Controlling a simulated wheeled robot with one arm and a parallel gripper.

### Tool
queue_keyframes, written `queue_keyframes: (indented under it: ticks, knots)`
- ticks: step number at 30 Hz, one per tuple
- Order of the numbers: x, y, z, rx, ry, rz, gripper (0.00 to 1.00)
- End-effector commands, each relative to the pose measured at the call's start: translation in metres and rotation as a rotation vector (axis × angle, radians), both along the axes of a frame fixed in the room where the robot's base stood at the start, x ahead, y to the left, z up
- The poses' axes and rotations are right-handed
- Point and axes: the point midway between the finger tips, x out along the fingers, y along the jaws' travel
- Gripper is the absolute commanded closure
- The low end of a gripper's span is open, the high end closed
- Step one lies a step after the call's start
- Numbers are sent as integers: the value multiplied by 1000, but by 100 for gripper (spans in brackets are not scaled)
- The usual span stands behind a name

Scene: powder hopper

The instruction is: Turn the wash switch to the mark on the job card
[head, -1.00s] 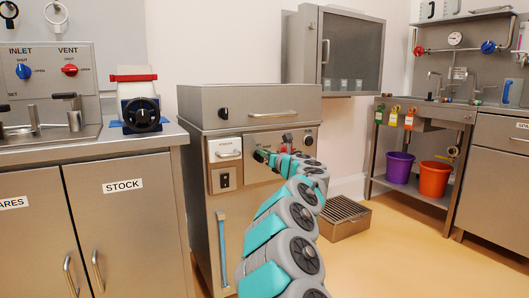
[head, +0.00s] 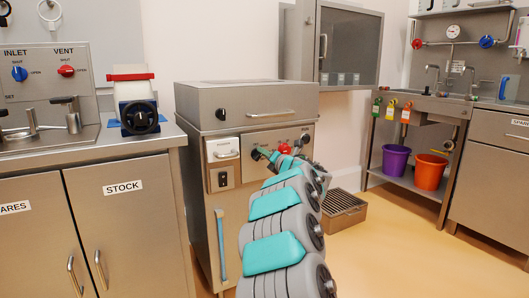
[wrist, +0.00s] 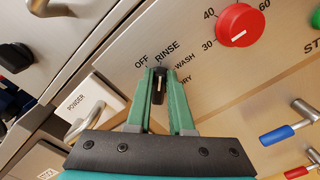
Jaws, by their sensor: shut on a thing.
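The wash switch (wrist: 158,86) is a black knob on a steel panel in the wrist view. Labels OFF, RINSE, WASH and DRY run around its upper and right side. Its light pointer line faces roughly up, near RINSE; the exact mark is hard to tell. My gripper (wrist: 160,82) has its green fingers on either side of the knob, shut on it. In the head view my gripper (head: 264,157) is at the front panel of the steel machine (head: 245,105), and the switch is mostly hidden. I cannot pick out the job card.
A red dial (wrist: 238,25) marked 30, 40, 60 sits right of the switch. Blue-handled (wrist: 277,135) and red-handled levers are lower right. A POWDER drawer (wrist: 88,105) is left.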

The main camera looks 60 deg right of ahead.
Motion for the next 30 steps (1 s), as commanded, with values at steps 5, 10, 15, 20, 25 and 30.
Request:
queue_keyframes:
  ticks: [5,10,15,20,25,30]
  knots:
    - [-1,-1,-2,13,-5,-2,100]
    - [-1,-1,-2,13,-5,-2,100]
    - [-1,-1,-1,12,-5,-1,76]
    - [-1,-1,-1,12,-6,-1,58]
    - [0,0,0,12,-6,-1,50]
    - [-1,0,0,11,-6,0,50]
